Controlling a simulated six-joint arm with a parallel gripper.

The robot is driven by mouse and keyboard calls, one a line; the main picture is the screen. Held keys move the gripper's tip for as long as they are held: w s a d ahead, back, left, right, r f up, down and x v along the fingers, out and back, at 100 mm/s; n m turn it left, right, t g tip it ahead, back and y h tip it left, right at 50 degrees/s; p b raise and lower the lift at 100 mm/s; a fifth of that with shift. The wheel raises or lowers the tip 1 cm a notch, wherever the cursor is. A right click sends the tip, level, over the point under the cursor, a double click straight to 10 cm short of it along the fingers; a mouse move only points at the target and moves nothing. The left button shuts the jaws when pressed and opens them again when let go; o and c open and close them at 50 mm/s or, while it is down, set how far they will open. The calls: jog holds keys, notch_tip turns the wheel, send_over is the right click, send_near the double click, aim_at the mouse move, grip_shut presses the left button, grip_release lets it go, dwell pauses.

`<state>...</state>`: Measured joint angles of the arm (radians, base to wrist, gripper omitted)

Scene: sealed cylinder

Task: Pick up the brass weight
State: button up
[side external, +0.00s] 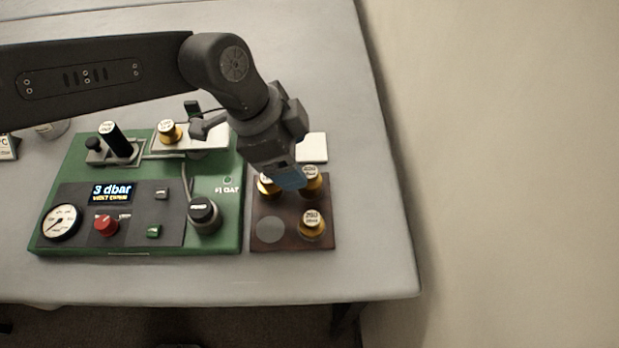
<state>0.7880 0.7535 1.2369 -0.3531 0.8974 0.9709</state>
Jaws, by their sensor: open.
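Several brass weights are in the side external view. One brass weight (312,224) with a pale labelled top sits at the front right of a dark brown block (260,207). Another brass weight (313,181) sits behind it, and a third (266,185) sits at the back left, partly hidden by my gripper. My gripper (289,180) points down over the back of the block, above or beside the two rear weights. It is open, and I cannot tell whether it touches either weight. A further brass weight (169,132) stands on the green apparatus.
The green apparatus (150,247) with a display, gauge (61,222), red knob (106,224) and black knob (204,213) stands left of the block. A round grey spot (271,229) on the block is empty. A white square (312,148) lies behind it. The table (375,230) is clear to the right.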

aim_at(308, 171)
jog(key=x, duration=0.8)
jog(key=shift+w+d, duration=0.2)
jog(key=shift+c, duration=0.4)
jog(key=c, duration=1.2)
